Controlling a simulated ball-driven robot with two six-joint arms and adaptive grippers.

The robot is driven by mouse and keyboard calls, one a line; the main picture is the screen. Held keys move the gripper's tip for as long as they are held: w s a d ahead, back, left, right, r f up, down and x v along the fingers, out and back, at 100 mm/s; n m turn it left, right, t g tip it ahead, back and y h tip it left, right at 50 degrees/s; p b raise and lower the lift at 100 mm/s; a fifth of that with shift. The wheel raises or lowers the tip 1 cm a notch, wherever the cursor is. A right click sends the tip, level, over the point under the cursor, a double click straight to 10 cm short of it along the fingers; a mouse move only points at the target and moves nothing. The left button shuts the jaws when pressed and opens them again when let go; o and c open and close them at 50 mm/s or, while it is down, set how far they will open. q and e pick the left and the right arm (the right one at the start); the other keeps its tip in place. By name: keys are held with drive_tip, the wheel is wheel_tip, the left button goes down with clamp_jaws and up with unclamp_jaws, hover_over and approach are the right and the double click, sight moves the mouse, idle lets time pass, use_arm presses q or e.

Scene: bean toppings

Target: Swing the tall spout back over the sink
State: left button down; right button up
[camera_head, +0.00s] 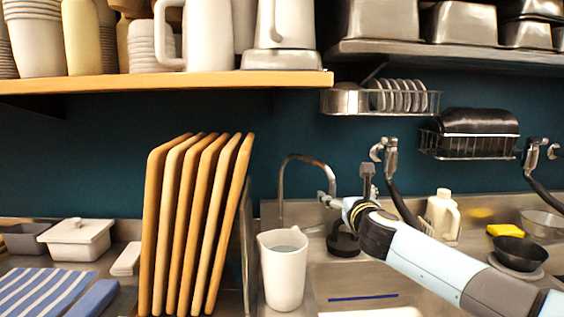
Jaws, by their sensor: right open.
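The tall chrome spout (282,186) stands as a high arch in front of the teal wall, left of the sink (322,282). Its long left leg comes down behind a white pitcher (284,283), and its right end drops toward my right gripper. My right gripper (327,199) is open, its small fingertips close beside the right end of the spout. I cannot tell whether they touch it. My right arm comes in from the lower right and crosses over the sink. My left gripper is not in view.
The pitcher holds liquid and stands near the sink's left edge. Several upright wooden boards (180,230) stand left of it. A dark round object (343,243) and a hose sprayer (390,160) are near my right gripper. A shelf (200,82) hangs above.

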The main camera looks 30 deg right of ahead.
drive_tip(key=shift+s+d, duration=0.2)
drive_tip(key=shift+d, duration=2.7)
drive_tip(key=d+p+v, duration=0.1)
drive_tip(key=p+v, duration=0.2)
drive_tip(key=v, duration=0.4)
drive_tip(key=shift+s, duration=0.55)
